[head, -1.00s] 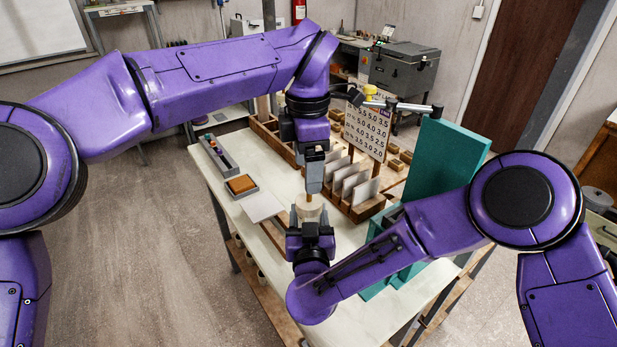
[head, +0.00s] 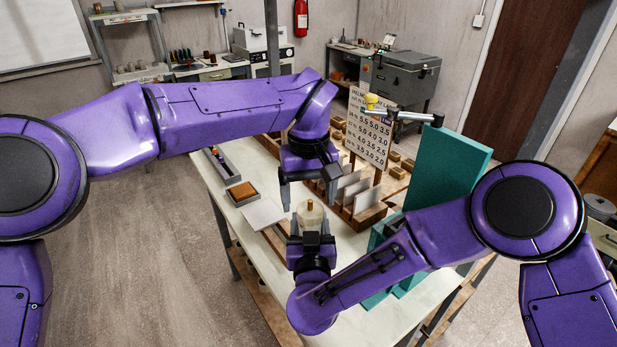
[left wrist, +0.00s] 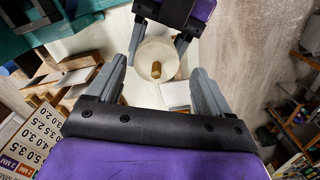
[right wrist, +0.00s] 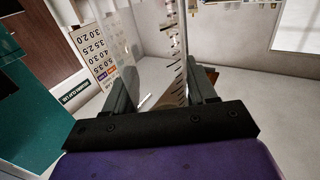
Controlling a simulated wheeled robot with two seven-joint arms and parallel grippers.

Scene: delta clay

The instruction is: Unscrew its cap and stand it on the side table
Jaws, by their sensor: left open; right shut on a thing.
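A pale, round container (head: 313,214) with a small tan-brown top piece (head: 309,203) stands upright in my right gripper (head: 311,232), over the work table. In the left wrist view, the top piece (left wrist: 156,69) is at the middle of the pale round container (left wrist: 146,58). In the right wrist view, a clear wall with dark tick marks shows between the fingers. My left gripper (head: 308,194) is open, pointing down, with its fingers spread above and around the top piece, apparently not touching it. I cannot tell which surface is the side table.
A teal upright panel (head: 447,178) stands right of the container. Behind are a number board (head: 369,130) and a wooden rack of pale tiles (head: 369,216). A grey tray (head: 243,196) and a white tile (head: 262,214) lie left. Bare table top shows at front (head: 375,265).

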